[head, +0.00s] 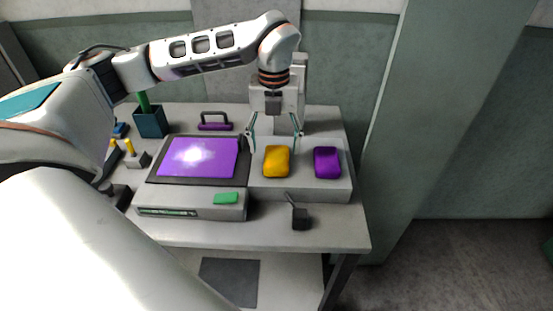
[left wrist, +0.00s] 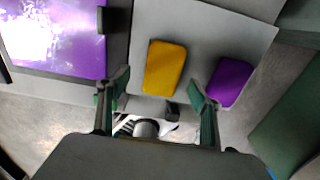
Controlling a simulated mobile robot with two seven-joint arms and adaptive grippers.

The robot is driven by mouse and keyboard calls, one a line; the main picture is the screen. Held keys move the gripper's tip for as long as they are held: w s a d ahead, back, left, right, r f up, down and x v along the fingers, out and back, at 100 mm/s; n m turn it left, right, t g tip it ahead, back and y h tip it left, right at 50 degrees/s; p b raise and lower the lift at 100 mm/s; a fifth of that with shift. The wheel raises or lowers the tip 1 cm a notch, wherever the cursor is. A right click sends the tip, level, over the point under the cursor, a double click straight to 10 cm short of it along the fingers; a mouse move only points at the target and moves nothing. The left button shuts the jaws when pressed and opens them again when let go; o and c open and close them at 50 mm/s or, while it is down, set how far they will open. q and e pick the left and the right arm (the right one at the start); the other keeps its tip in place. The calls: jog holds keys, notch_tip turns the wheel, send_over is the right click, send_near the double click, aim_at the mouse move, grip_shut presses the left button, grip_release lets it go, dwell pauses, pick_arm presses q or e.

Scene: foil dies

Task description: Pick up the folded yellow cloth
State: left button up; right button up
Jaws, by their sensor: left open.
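The folded yellow cloth (head: 276,162) lies on the grey raised right part of the station on the table. It also shows in the left wrist view (left wrist: 164,68), upper middle. My left gripper (head: 275,146) is open above and just behind the yellow cloth, pointing down. In the left wrist view its two fingers (left wrist: 158,92) are spread, with the cloth between and beyond them. Nothing is held. My right gripper shows in neither view.
A folded purple cloth (head: 327,162) lies just right of the yellow one. Left is a shiny purple plate (head: 198,157) in a dark frame.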

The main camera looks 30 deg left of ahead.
aim_at(277, 156)
pick_arm(q)
jog(key=f, duration=0.3)
jog(key=shift+w+d+f, duration=0.15)
jog(key=shift+d+f, duration=0.1)
jog(key=shift+f, duration=0.5)
jog(key=c, duration=1.2)
